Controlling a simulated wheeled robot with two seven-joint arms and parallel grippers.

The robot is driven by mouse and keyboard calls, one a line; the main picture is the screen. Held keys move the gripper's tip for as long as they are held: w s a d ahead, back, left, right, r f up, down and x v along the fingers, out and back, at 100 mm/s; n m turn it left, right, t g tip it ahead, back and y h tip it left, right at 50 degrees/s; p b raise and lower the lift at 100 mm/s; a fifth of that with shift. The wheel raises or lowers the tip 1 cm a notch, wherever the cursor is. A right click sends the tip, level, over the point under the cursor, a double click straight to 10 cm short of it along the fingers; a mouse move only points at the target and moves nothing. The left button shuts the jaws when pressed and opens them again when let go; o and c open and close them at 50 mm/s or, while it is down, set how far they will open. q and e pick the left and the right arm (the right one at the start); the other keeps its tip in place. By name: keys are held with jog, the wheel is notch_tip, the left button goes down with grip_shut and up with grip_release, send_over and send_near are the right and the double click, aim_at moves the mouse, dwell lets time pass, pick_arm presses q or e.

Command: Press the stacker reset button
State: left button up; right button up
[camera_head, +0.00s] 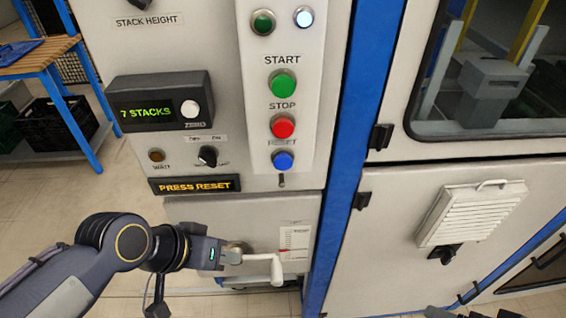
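The blue reset button (283,160) sits on the pale control panel, below the red stop button (283,127) and the green start button (283,84). Its label is partly blurred. An amber display (195,185) to its left reads "PRESS RESET". My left gripper (232,256) is low in front of the machine, below and left of the reset button and apart from it. It overlaps a white crank handle (277,269); I cannot tell whether it touches it. Its fingers are not clear. Dark parts at the bottom right edge may be my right gripper, but they are too cut off to tell.
A counter box (160,100) reads "7 STACKS" and has a white zero button. A selector knob (208,155) and an amber wait lamp (156,155) sit below it. A blue post (352,130) stands right of the panel. A wooden bench (40,55) is at far left.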

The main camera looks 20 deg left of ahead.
pick_arm(q)
grip_shut()
dwell(0.3)
dwell(1.1)
